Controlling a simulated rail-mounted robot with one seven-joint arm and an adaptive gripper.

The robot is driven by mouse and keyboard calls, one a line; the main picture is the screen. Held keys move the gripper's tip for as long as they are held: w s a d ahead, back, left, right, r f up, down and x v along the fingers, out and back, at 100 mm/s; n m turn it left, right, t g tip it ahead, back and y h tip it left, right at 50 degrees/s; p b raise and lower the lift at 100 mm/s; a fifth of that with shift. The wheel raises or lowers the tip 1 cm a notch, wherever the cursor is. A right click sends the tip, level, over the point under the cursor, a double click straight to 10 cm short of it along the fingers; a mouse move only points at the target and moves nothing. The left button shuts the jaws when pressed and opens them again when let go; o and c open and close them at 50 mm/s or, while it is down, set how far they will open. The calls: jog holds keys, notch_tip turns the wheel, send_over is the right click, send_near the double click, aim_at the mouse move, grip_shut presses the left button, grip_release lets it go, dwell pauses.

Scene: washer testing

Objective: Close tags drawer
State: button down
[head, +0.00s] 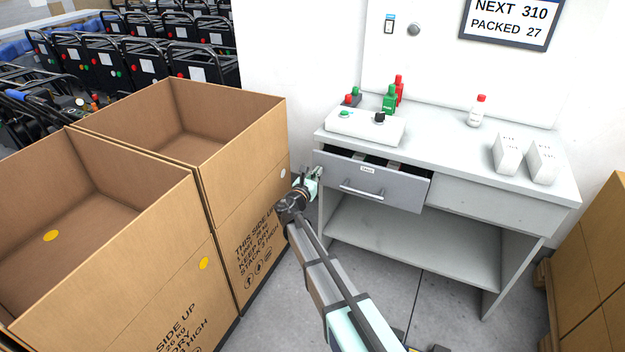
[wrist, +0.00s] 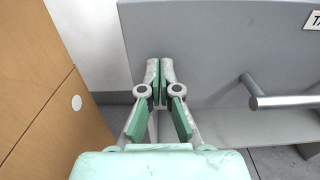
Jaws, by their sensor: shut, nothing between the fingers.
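The grey tags drawer (head: 372,185) sits under the left part of the workbench top in the head view. It is pulled partly out, and its dark inside shows behind the front. It has a metal bar handle (head: 361,191) and a small label (head: 367,170). In the wrist view the drawer front (wrist: 215,40) fills the upper right, with the handle (wrist: 280,101) at the right. My gripper (head: 318,172) is at the left end of the drawer front, left of the handle. Its fingers (wrist: 160,62) are shut and empty, in front of the drawer face; I cannot tell whether they touch it.
Open cardboard boxes (head: 262,225) stand close to the left of my gripper; a box side (wrist: 45,100) shows in the wrist view. The workbench (head: 440,140) carries a control box (head: 365,125), bottles and white packs. More boxes (head: 595,270) stand at the right. The lower shelf (head: 420,245) is clear.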

jog(key=shift+w+d, duration=0.1)
jog(key=shift+w, duration=0.2)
jog(key=x, duration=0.7)
jog(key=shift+w, duration=0.25)
jog(key=shift+w+d+r, duration=0.1)
jog(key=shift+w, duration=0.1)
